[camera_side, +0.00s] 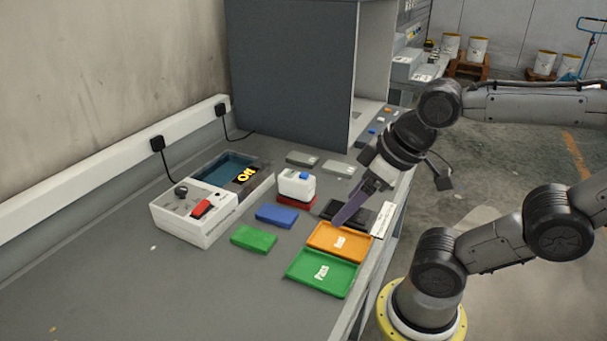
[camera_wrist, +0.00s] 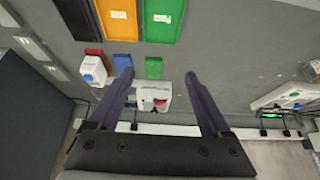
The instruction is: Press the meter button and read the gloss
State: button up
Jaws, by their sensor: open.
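A small white box with a blue top (camera_side: 297,183), which looks like the meter, stands on a red panel (camera_side: 283,204). In the wrist view the box (camera_wrist: 94,70) is at the left, with the red panel (camera_wrist: 93,51) partly under it. No gloss reading can be made out. My gripper (camera_side: 338,222) is open and empty, fingers pointing down over the orange tray area, to the right of the box and apart from it. In the wrist view my gripper (camera_wrist: 160,74) has its fingers wide apart.
A blue panel (camera_side: 277,215) and a green panel (camera_side: 254,238) lie in front of the box. An orange tray (camera_side: 323,251) and a green tray (camera_side: 301,281) are nearer. The front-left bench is mostly clear.

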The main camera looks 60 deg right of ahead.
grip_shut()
dwell(1.5)
